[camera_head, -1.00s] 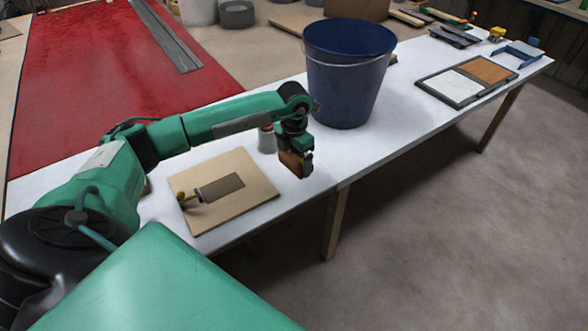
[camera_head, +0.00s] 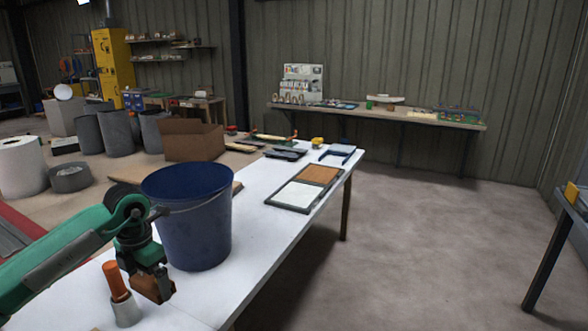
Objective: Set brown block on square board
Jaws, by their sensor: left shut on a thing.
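My left gripper (camera_head: 148,272) reaches in from the left and is shut on a brown block (camera_head: 152,289), held near the near end of the white table. The jaws cover the block's upper part; whether its bottom touches the table I cannot tell. The square wooden board with a trowel on it, seen in the earlier view, is out of view now, below the picture. My right gripper is not in view.
A big blue bucket (camera_head: 190,225) stands just behind the gripper. An orange-handled tool in a grey cup (camera_head: 126,312) stands left of the block. Farther along the white table (camera_head: 235,270) lies a dark-framed tray (camera_head: 287,208) with a white and a brown panel.

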